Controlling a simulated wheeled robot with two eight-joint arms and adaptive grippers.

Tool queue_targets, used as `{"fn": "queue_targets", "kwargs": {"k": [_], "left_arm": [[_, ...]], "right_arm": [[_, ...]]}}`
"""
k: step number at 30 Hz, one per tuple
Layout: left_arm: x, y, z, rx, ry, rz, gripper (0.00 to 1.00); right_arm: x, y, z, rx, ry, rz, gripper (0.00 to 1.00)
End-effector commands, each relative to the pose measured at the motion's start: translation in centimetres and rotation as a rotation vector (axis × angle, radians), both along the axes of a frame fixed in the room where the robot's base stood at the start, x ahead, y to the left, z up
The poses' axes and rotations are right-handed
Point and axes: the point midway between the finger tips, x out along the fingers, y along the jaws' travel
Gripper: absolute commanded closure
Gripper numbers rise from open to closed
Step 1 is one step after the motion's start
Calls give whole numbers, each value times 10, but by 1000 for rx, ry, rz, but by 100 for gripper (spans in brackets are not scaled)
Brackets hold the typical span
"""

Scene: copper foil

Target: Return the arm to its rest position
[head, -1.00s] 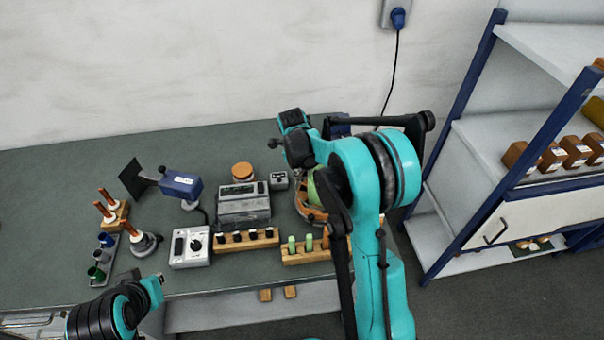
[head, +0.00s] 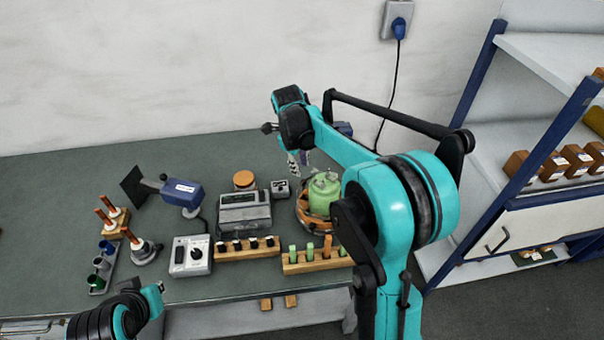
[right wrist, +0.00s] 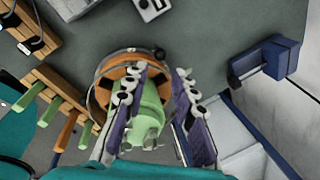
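My right gripper (head: 299,162) hangs from the teal right arm above the bench, behind the row of small items. In the right wrist view its two purple-and-white fingers (right wrist: 162,112) stand apart with nothing clearly held between them. A green canister (head: 322,193) sits in a round orange-brown holder (head: 302,213) on the bench. In the right wrist view the canister (right wrist: 148,121) shows beyond the fingers, partly covered by the left one. Part of my left arm shows at the bottom left; its gripper does not show.
The bench (head: 60,195) carries a wooden rack with green and orange pegs (head: 318,262), a grey device (head: 243,212), a white dial box (head: 190,256) and a blue tool (head: 182,191). A shelf unit (head: 490,215) stands close to the right arm. A cable hangs on the wall.

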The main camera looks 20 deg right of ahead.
Motion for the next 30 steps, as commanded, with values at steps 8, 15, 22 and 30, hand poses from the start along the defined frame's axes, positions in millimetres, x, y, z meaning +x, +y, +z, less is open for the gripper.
{"fn": "queue_targets", "kwargs": {"k": [8,15,22,30], "left_arm": [[0,0,0,0,0,0,100],[0,0,0,0,0,0,100],[0,0,0,0,0,0,100],[0,0,-6,0,0,0,100]], "right_arm": [[-2,3,17,0,0,0,74],[-2,3,16,0,0,0,74],[-5,4,18,-2,-2,31,74],[-68,22,45,-74,-37,620,74]]}}
